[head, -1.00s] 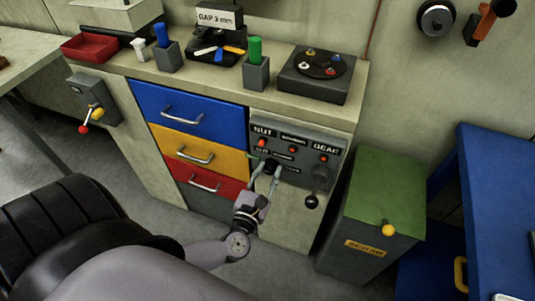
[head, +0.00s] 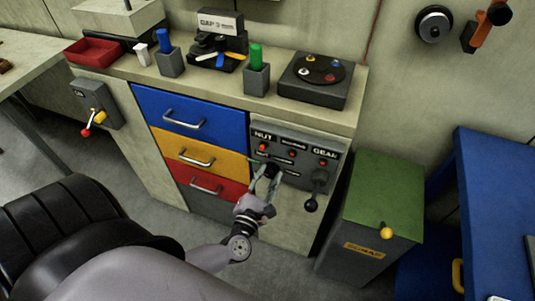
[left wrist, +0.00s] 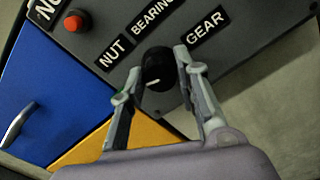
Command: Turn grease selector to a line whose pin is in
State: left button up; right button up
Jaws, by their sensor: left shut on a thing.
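The grease selector is a black round knob (left wrist: 157,66) with a short white mark on its lower part. It sits on the grey panel (head: 300,140) under the NUT, BEARING and GEAR labels. My left gripper (left wrist: 158,72) has one finger on each side of the knob and is shut on it; in the head view the gripper (head: 266,178) covers part of the panel's lower left. Red round pins or buttons show on the panel at left (head: 262,147), middle (head: 291,153) and right (head: 322,162). I cannot tell how far each is in. My right gripper is out of view.
A black-knobbed lever (head: 311,204) hangs at the panel's right. Blue, yellow and red drawers with handles (head: 184,122) are left of it. A grey bin with a green lid (head: 380,185) stands to the right. The bench top holds a turntable (head: 316,75) and cups.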

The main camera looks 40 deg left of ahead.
pick_arm(q)
jog(key=m+p, duration=0.2)
jog(key=m, duration=0.2)
jog(key=shift+r+m, duration=0.15)
jog(key=shift+m, duration=0.15)
jog(key=m+p, duration=0.2)
jog(key=m, duration=0.3)
jog(key=shift+m, duration=0.3)
jog(key=m+p, duration=0.2)
jog(key=m, duration=0.3)
jog(key=m+p, duration=0.1)
jog(key=m, duration=0.4)
jog(key=shift+p, duration=0.35)
jog(key=shift+f, duration=0.2)
jog(key=o, duration=1.2)
